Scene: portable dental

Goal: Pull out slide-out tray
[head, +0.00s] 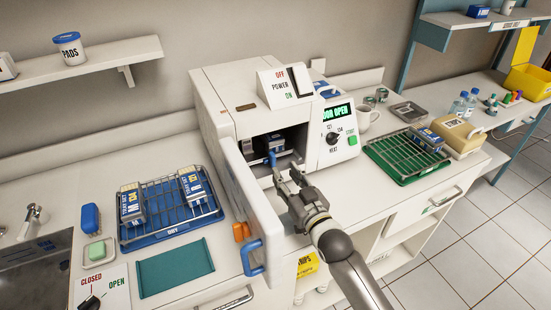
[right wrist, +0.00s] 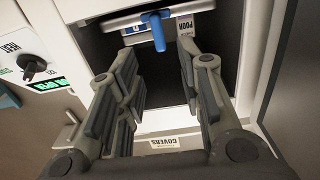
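The slide-out tray (right wrist: 180,13) is inside the dark chamber of a white box-shaped machine (head: 215,90). Its blue handle (right wrist: 157,31) points out toward my right gripper; the handle also shows in the head view (head: 271,158). A labelled blue-and-white pack sits on the tray, mostly hidden. The machine's door (head: 247,195) stands open to the left, and its display reads "DOOR OPEN". My right gripper (head: 286,172) is at the chamber mouth. Its fingers are spread and empty, with the handle just beyond and between the tips (right wrist: 159,50). My left gripper is not in view.
A blue rack (head: 170,238) with labelled packs and a teal mat (head: 175,268) lie on the counter at left. A wire rack on a green tray (head: 393,175) stands right of the machine. The open door borders my right gripper's left side.

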